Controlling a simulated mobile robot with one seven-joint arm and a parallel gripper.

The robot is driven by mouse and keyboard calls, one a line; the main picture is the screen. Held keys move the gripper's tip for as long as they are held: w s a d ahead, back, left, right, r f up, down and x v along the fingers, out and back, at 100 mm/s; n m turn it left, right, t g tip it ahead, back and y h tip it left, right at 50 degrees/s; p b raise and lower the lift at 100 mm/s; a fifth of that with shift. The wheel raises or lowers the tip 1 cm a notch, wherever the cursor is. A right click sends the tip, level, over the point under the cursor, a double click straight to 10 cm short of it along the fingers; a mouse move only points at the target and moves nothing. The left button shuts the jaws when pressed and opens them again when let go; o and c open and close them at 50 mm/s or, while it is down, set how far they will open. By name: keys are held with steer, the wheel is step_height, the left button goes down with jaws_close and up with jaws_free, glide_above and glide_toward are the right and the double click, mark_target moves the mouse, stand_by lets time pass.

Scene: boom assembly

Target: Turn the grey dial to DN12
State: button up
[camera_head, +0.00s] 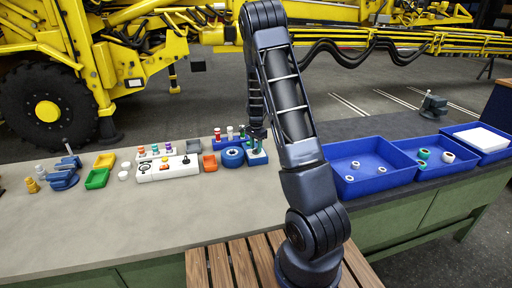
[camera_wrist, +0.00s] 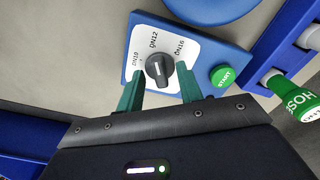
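The grey dial (camera_wrist: 158,70) sits on a white plate on a blue box (camera_wrist: 232,58), with labels DN10, DN12 and DN16 around it. Its pale mark appears to face roughly toward the DN12 label (camera_wrist: 153,40). My gripper (camera_wrist: 160,73) is open, with one green finger on each side of the dial and gaps visible between. Whether the fingers reach down to dial height is hard to tell. A green START button (camera_wrist: 223,76) is on the same box. In the head view my gripper (camera_head: 257,134) is over the blue box (camera_head: 257,158); the dial is hidden there.
A blue ring-shaped part (camera_head: 232,157) stands left of the box. A green bottle marked HOSE (camera_wrist: 291,92) is close on the right in the wrist view. A white control panel (camera_head: 167,167) lies farther left, and a blue tray (camera_head: 372,185) with rings stands right.

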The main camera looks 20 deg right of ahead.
mark_target(256, 148)
step_height(256, 148, up, 11)
steer(key=shift+f, duration=0.15)
stand_by(0.4)
steer(key=s+r+n+t+y, duration=0.15)
steer(key=s+r+n, duration=0.45)
steer(key=s+r, duration=1.15)
steer(key=s+r+n+t, duration=0.1)
steer(key=s+n, duration=0.2)
steer(key=s, duration=0.8)
steer(key=s+a+r+n+t+h, duration=0.1)
steer(key=s+r+n+t, duration=0.1)
steer(key=s, duration=0.9)
steer(key=shift+a+n, duration=0.25)
steer(key=shift+n, duration=0.25)
